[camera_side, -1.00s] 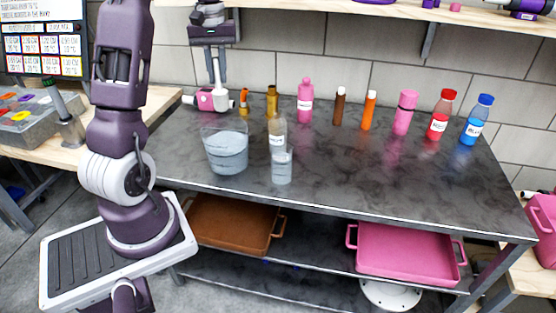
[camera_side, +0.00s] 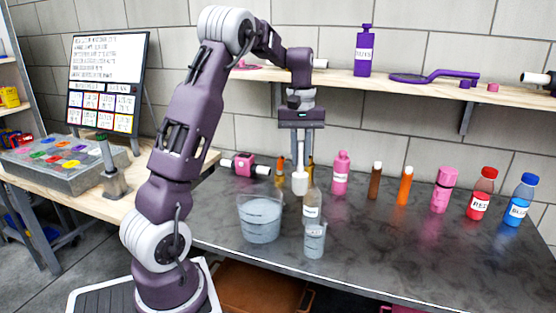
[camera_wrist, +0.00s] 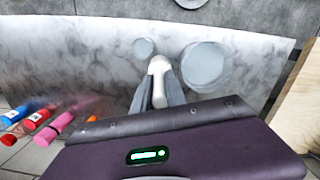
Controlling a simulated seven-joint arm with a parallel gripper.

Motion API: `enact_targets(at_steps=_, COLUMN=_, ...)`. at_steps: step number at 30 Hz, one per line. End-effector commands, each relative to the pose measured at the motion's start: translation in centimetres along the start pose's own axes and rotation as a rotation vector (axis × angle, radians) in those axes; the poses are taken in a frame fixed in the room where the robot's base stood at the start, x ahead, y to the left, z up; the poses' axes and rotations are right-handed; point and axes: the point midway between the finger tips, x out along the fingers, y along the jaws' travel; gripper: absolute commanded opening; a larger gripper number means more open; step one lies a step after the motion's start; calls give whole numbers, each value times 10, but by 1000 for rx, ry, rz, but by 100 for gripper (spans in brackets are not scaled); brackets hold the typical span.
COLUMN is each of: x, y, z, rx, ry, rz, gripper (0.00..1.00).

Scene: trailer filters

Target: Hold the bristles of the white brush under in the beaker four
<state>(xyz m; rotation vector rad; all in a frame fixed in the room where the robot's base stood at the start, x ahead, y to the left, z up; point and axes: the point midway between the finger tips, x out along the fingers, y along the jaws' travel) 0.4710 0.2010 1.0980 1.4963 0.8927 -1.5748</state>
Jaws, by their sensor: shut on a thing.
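My gripper (camera_side: 301,140) is shut on the white brush (camera_side: 299,178), which hangs upright above the dark table. Its wide white end points down. In the wrist view the brush (camera_wrist: 159,68) shows between my fingers (camera_wrist: 158,92). A large clear beaker (camera_side: 261,220) with greyish liquid stands front left of the brush. A small clear beaker (camera_side: 314,241) with liquid stands front right. I cannot read which is beaker four.
A pink device (camera_side: 243,166) lies back left. Pink (camera_side: 341,174), brown (camera_side: 375,181), orange (camera_side: 404,187), red (camera_side: 481,194) and blue (camera_side: 520,200) containers line the back. A wooden shelf (camera_side: 400,88) runs above. The table's front right is clear.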

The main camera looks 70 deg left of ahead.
Motion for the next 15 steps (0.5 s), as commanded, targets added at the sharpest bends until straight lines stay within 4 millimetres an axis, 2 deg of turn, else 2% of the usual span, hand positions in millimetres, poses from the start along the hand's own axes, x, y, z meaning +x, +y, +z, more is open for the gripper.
enact_targets(at_steps=1, x=3, y=15, z=10, rx=6, ry=-11, rz=0, gripper=0)
enact_targets(at_steps=3, x=6, y=32, z=21, rx=3, ry=-22, rz=0, gripper=0)
enact_targets(at_steps=6, x=8, y=44, z=30, rx=0, ry=-32, rz=1, gripper=0)
enact_targets(at_steps=10, x=16, y=46, z=32, rx=-4, ry=-35, rz=0, gripper=0)
enact_targets(at_steps=15, x=35, y=45, z=31, rx=-3, ry=-36, rz=-1, gripper=0)
